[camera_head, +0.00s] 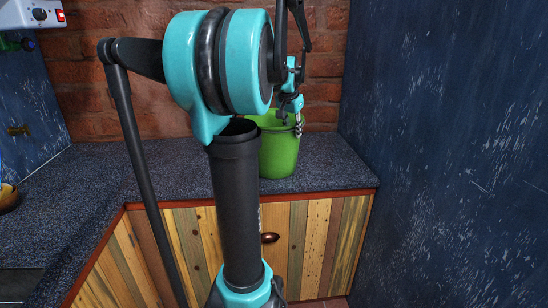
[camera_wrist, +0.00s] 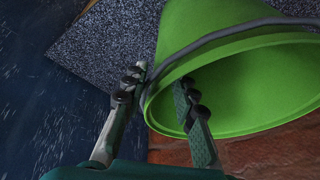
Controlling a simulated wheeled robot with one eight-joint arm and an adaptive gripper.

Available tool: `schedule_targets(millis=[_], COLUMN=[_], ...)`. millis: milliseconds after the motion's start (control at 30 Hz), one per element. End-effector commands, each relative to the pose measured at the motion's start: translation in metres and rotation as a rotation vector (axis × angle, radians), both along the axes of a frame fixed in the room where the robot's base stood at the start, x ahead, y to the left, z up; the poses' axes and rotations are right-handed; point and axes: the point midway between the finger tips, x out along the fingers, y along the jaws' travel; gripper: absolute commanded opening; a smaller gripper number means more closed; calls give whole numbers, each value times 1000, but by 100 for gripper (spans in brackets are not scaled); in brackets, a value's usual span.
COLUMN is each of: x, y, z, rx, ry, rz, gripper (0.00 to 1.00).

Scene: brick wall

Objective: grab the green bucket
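The green bucket (camera_head: 281,150) stands upright on the speckled countertop near the brick wall, partly hidden behind my arm in the head view. In the wrist view the bucket (camera_wrist: 240,78) fills the upper right, with a grey handle or band along its rim. My gripper (camera_wrist: 158,92) is open at the rim. One finger is outside the bucket and the other overlaps the bucket's opening, so the rim lies between them. I cannot tell whether either finger touches the wall. In the head view my gripper (camera_head: 293,112) is at the bucket's top right edge.
The dark countertop (camera_head: 330,165) has bare room to the right of the bucket and to the left. A blue scratched wall (camera_head: 450,140) stands close on the right. A red brick wall (camera_head: 100,90) is behind. Wooden cabinets (camera_head: 318,235) are below. A brown bowl (camera_head: 8,198) is at the far left.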

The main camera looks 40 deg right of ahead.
Motion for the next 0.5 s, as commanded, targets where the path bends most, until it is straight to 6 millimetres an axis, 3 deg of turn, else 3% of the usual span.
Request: schedule_targets(millis=[267, 500], x=[4, 9], y=[-7, -21], z=[-18, -48], rx=[0, 0], ry=[0, 0], rz=[0, -1], gripper=[27, 27])
